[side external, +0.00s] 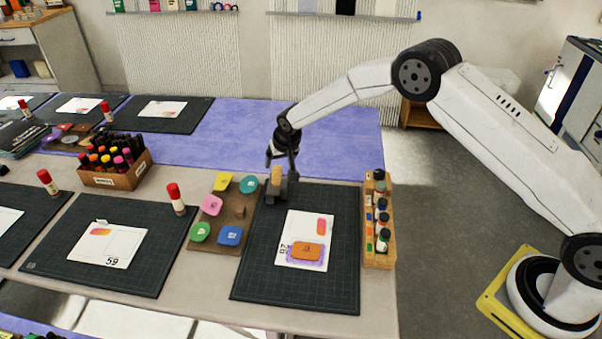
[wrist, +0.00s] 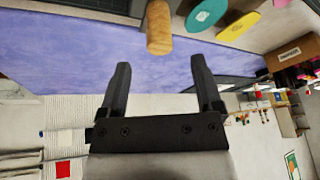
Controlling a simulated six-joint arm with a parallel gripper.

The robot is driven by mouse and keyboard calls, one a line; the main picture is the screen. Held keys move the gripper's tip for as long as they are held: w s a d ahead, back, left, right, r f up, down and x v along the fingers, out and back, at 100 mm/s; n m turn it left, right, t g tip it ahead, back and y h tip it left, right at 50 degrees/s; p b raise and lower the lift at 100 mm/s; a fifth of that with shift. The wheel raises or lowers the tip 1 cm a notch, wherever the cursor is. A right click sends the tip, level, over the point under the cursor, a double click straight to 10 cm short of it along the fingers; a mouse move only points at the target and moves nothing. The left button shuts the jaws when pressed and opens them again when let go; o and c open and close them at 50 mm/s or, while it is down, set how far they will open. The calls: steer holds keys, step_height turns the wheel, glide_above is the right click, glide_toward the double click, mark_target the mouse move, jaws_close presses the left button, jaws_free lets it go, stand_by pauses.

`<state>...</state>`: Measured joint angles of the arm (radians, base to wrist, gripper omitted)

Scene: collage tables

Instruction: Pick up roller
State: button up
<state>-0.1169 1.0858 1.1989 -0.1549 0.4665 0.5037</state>
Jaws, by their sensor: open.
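The roller (side external: 277,180) stands near the far left corner of the cutting mat (side external: 255,270), with a light wooden handle upright over a dark lower part. In the wrist view its wooden handle (wrist: 158,28) shows just beyond the fingertips, lined up with the gap between them. My gripper (side external: 282,168) is open and empty, pointing down at the roller's handle. In the wrist view both dark fingers (wrist: 160,65) are spread apart, with nothing between them. The roller's lower part is hard to make out.
A brown board with coloured round and square pieces (side external: 240,212) lies left of the mat. A wooden rack of bottles (side external: 378,255) stands along the right edge. A numbered card with an orange piece (side external: 307,250) lies on the mat. A red-capped glue stick (side external: 175,197) stands further left.

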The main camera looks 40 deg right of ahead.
mark_target(277, 168)
steer(key=shift+x, duration=1.15)
steer(key=shift+f, duration=0.1)
steer(key=shift+x, duration=2.5)
jaws_close()
